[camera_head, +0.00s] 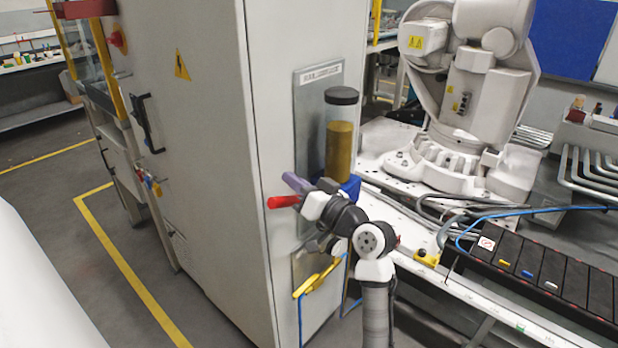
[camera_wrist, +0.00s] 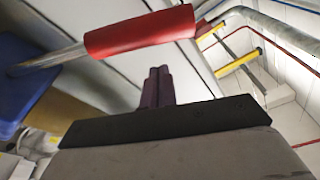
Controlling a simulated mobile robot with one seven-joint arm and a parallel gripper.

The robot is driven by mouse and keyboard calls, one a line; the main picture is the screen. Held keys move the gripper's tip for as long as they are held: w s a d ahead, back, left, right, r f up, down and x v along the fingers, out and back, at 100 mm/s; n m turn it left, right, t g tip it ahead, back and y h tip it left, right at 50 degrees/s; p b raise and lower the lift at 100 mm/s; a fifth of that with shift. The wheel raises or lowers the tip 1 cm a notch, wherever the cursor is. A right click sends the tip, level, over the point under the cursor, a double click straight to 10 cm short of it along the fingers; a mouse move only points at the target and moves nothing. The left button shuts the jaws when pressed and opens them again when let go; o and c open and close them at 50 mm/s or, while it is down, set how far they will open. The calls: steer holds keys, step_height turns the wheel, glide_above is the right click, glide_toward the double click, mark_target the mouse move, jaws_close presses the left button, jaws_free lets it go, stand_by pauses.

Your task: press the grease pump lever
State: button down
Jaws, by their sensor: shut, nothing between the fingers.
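The grease pump has a clear cylinder of yellow-brown grease (camera_head: 338,150) with a black cap, on a blue base (camera_head: 351,187), mounted on the grey cabinet's side. Its lever has a red grip (camera_head: 283,201) pointing left in the head view. In the wrist view the red grip (camera_wrist: 140,31) sits on a metal rod (camera_wrist: 48,61) running left to the blue pump body (camera_wrist: 22,85). My gripper (camera_head: 291,180) is shut and empty, its purple fingers just above the red grip in the head view. The fingers (camera_wrist: 158,88) show beside the grip in the wrist view; contact cannot be told.
The grey cabinet (camera_head: 200,140) stands close on the left of my arm. A yellow handle (camera_head: 320,277) is below the pump. A white robot arm (camera_head: 470,100) stands on a bench at right, with black trays (camera_head: 545,265) and cables in front. Floor at left is clear.

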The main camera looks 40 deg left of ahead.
mark_target(287, 206)
steer(key=shift+s+d+f, duration=0.15)
steer(key=shift+s+f, duration=0.2)
steer(key=shift+f, duration=0.3)
steer(key=shift+s+d+f, duration=0.15)
steer(key=shift+s+f, duration=0.15)
steer(key=shift+f, duration=0.35)
steer(key=shift+f, duration=0.1)
steer(key=f+n+b, duration=0.1)
steer(key=b, duration=0.1)
steer(key=s+f+b, duration=0.1)
steer(key=b, duration=0.2)
steer(key=shift+s+f+n, duration=0.1)
steer(key=shift+f+n, duration=0.15)
steer(key=shift+n, duration=0.15)
step_height(287, 206, down, 8)
steer(key=s+n+g+b, duration=0.1)
steer(key=n+b, duration=0.5)
steer(key=b, duration=1)
steer(key=shift+s+a+f+g+b, duration=0.15)
steer(key=shift+s+f+g+b, duration=0.05)
steer(key=shift+s+g+b, duration=0.1)
steer(key=shift+f, duration=0.1)
